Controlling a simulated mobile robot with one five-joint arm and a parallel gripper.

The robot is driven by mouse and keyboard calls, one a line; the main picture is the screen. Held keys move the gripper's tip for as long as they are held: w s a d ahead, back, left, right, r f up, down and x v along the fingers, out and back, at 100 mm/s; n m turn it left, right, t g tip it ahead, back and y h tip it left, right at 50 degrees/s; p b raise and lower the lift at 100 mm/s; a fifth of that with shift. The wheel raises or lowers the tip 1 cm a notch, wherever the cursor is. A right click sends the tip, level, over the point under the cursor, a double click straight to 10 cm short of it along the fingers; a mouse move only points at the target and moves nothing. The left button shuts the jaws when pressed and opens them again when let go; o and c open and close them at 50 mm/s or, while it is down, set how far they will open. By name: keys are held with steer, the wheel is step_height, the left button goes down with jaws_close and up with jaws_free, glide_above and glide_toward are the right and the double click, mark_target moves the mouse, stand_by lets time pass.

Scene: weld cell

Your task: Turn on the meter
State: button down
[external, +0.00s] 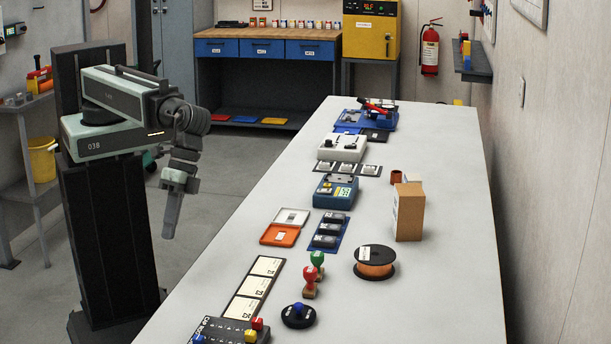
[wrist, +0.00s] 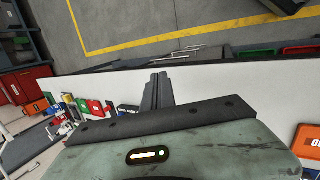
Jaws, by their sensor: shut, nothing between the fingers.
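The likely meter is a blue boxy device (external: 336,191) with a pale yellow-green panel, on the white table near the middle of the external view. Its switch and whether it is on are too small to tell. My gripper (external: 170,218) hangs down left of the table, well apart from the blue device and touching nothing. It is shut and empty. In the wrist view my gripper (wrist: 157,92) shows as dark closed fingers in front of the table's pale surface. I cannot pick out the meter surely in the wrist view.
The long white table (external: 430,270) holds a white box (external: 342,148), an orange tray (external: 280,235), dark blocks on a blue mat (external: 327,232), stamps (external: 314,272), a wire spool (external: 375,262) and a cardboard box (external: 408,212). The table's right side is mostly clear.

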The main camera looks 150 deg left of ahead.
steer(key=w+a+r+n+t, duration=0.2)
steer(key=a+n, duration=0.3)
steer(key=a, duration=0.7)
steer(key=r+n+t+y+b, duration=0.25)
steer(key=n+t+y, duration=0.2)
steer(key=n, duration=0.55)
glide_above(324, 191)
steer(key=s, duration=0.3)
steer(key=shift+f+t+h, duration=0.35)
steer(key=shift+f+t, duration=0.1)
steer(key=shift+f, duration=0.1)
steer(key=f+b, duration=0.5)
steer(key=b, duration=0.1)
steer(key=w+f+b, duration=0.1)
steer(key=f+b, duration=0.2)
steer(key=shift+a+f, duration=0.3)
steer(key=shift+a, duration=0.1)
steer(key=shift+f, duration=0.1)
steer(key=shift+f+b, duration=0.3)
